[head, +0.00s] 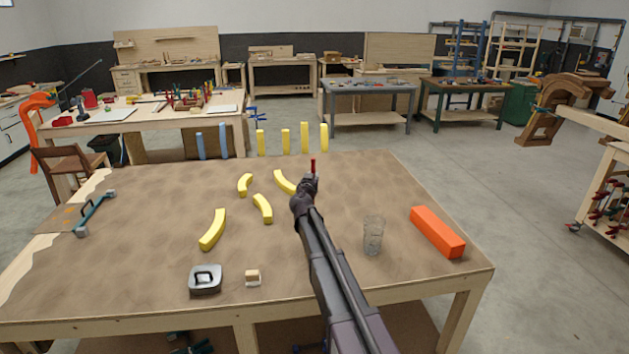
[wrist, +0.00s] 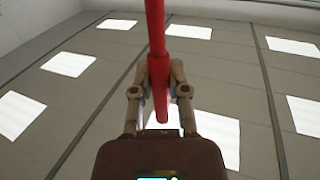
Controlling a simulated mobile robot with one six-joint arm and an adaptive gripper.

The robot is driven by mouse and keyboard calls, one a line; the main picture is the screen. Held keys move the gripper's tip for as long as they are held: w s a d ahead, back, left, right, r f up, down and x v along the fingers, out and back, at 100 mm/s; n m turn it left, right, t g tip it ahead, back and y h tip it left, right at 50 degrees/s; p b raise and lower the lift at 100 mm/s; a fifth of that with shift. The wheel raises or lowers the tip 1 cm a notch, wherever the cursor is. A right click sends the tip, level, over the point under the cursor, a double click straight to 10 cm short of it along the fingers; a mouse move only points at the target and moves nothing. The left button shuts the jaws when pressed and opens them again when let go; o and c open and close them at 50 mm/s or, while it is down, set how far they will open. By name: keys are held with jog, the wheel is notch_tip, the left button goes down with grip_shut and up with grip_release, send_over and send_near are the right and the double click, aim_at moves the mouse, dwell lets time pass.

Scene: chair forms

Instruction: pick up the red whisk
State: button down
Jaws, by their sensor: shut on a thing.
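My gripper (head: 310,181) is over the far middle of the workbench (head: 140,285). A slim red piece, the red whisk (head: 313,164), sticks up from it. In the wrist view the red handle (wrist: 156,25) runs up between the two fingers of my gripper (wrist: 159,72), which are shut on it. The handle's lower end shows just below the fingertips. The whisk's wire end cannot be made out in either view. The wrist view looks up at the ceiling with its light panels.
Yellow curved blocks (head: 213,230) lie left of my arm; another (head: 285,182) is close to the gripper. A clear glass (head: 373,236) and an orange block (head: 437,232) are to the right. A grey tape measure (head: 205,279) and a small wooden block (head: 253,277) lie in front.

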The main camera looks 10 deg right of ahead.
notch_tip(320, 180, up, 17)
jog(key=p, duration=1.7)
jog(key=shift+r, duration=0.15)
jog(key=shift+w+n+y, duration=0.1)
jog(key=shift+n+y, duration=0.2)
jog(key=shift+y, duration=0.2)
jog(key=shift+r+n+t+y, duration=0.2)
jog(key=shift+n+y, duration=1.15)
jog(key=shift+y, duration=0.75)
jog(key=shift+r+n+t+y, duration=0.1)
jog(key=shift+n+t+y, duration=0.1)
jog(key=shift+n+y, duration=1.55)
jog(key=shift+f+m+y, duration=0.2)
jog(key=shift+m+y, duration=0.15)
jog(key=shift+m, duration=0.05)
jog(key=shift+f+b, duration=8.45)
jog(key=shift+f, duration=0.05)
